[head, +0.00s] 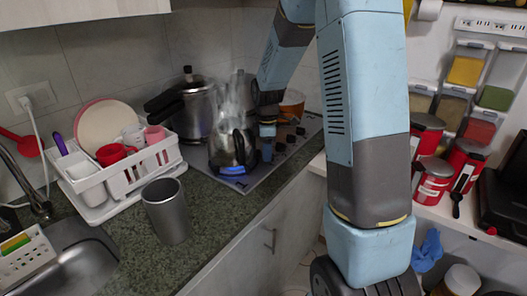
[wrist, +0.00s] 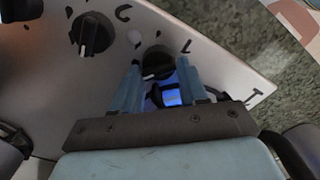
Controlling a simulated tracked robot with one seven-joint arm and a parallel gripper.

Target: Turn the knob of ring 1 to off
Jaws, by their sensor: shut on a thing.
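In the wrist view, a black knob (wrist: 156,62) sits on the pale hob panel between my gripper's two blue fingers. My gripper (wrist: 160,78) is shut on this knob. A short white mark shows on the knob's lower edge; its exact angle is hard to read. I cannot tell from a label whether it is ring 1's knob. A second black knob (wrist: 94,33) stands free to the upper left, with a white mark at its lower left. In the head view, my gripper (head: 268,150) is low beside the kettle, at the row of hob knobs (head: 290,139).
A steaming kettle (head: 232,150) with a blue light stands close left of my gripper. A pressure cooker (head: 193,108) is behind it. An orange pot (head: 291,104) is at the hob's back. A metal cup (head: 167,211) and white dish rack (head: 120,180) are on the counter.

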